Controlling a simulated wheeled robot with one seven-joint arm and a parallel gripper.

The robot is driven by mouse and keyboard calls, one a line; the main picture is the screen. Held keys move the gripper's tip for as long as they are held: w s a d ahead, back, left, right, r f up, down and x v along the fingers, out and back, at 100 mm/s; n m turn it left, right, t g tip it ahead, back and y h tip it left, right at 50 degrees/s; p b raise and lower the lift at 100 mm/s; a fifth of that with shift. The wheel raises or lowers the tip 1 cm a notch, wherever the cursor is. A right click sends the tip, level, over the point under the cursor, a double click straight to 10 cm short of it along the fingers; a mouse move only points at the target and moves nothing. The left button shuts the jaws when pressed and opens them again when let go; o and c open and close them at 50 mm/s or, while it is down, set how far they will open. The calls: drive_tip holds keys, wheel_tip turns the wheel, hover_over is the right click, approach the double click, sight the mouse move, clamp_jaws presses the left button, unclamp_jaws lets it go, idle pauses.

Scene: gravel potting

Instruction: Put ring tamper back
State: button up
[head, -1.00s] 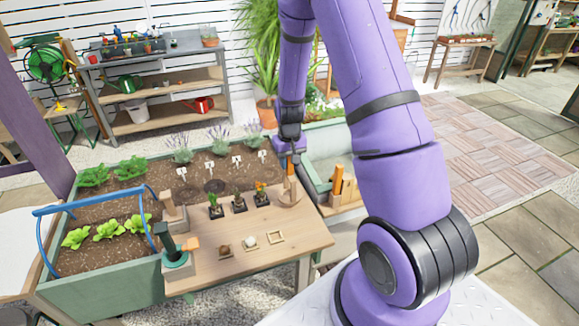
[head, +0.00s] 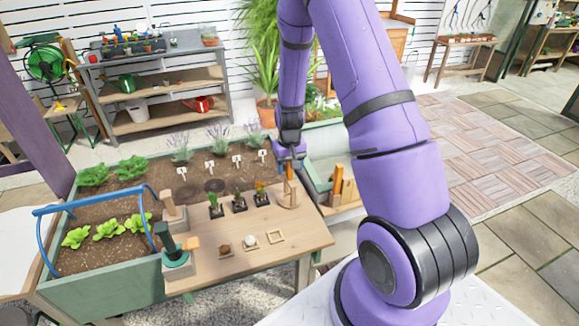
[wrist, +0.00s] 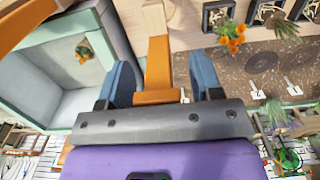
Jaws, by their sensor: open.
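A tool with an upright orange handle (head: 289,188) and a pale wooden lower part stands at the right end of the wooden table (head: 228,272); it looks like the ring tamper, but its foot is too small to make out. My gripper (head: 289,165) is at the top of this handle, pointing down. In the wrist view the orange handle (wrist: 159,66) lies between the two blue fingers of my open gripper (wrist: 163,76), with a gap visible on the right finger's side. The pale wooden part (wrist: 154,18) runs on past the handle.
Orange-handled pieces (head: 337,180) stand in a wooden holder just right of the table. Small potted plants (head: 238,203) are close left of the tool. A green-handled tool (head: 167,238) stands at the table's left end. Small square trays (head: 276,237) lie in front.

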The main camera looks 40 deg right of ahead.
wheel_tip(320, 180, up, 11)
drive_tip(key=shift+f, duration=0.2)
drive_tip(key=shift+a+r, duration=0.1)
drive_tip(key=shift+r, duration=0.85)
drive_tip(key=s+a+r+n+t, duration=0.1)
drive_tip(key=s+a+r, duration=0.35)
drive_tip(key=r, duration=0.45)
drive_tip(key=s+a+r+n+t, duration=0.1)
drive_tip(key=s+a+r+t, duration=0.3)
drive_tip(key=r, duration=0.6)
drive_tip(key=s+a+r, duration=0.2)
drive_tip(key=s+r, duration=0.2)
drive_tip(key=s, duration=0.5)
drive_tip(key=s+a+r+n, duration=0.1)
drive_tip(key=s+a+r, duration=0.1)
drive_tip(key=s, duration=0.7)
drive_tip(key=shift+a+r, duration=0.2)
drive_tip(key=shift+r, duration=0.7)
